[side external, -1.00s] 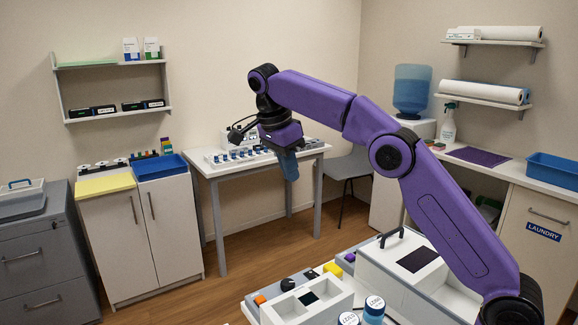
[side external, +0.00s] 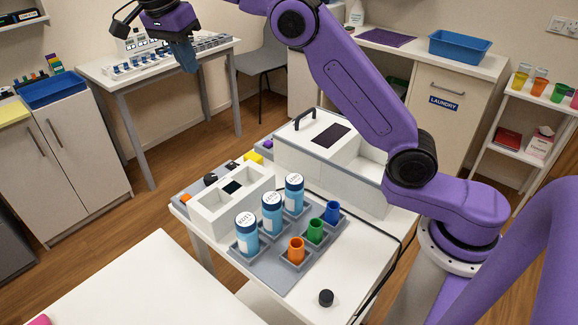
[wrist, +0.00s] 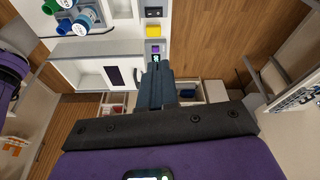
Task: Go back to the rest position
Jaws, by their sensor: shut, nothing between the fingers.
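My gripper (side external: 187,62) is at the upper left of the side view, high above the floor and in line with the back table. Its two blue-grey fingers point down and are shut, with nothing between them. My purple arm reaches to it from the base at the right. In the wrist view the closed fingers of my gripper (wrist: 156,85) stand in the middle, with the white worktable's boxes and cups beyond them. No rest position is marked in view.
The back table (side external: 150,79) carries small racks. Floor space lies between.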

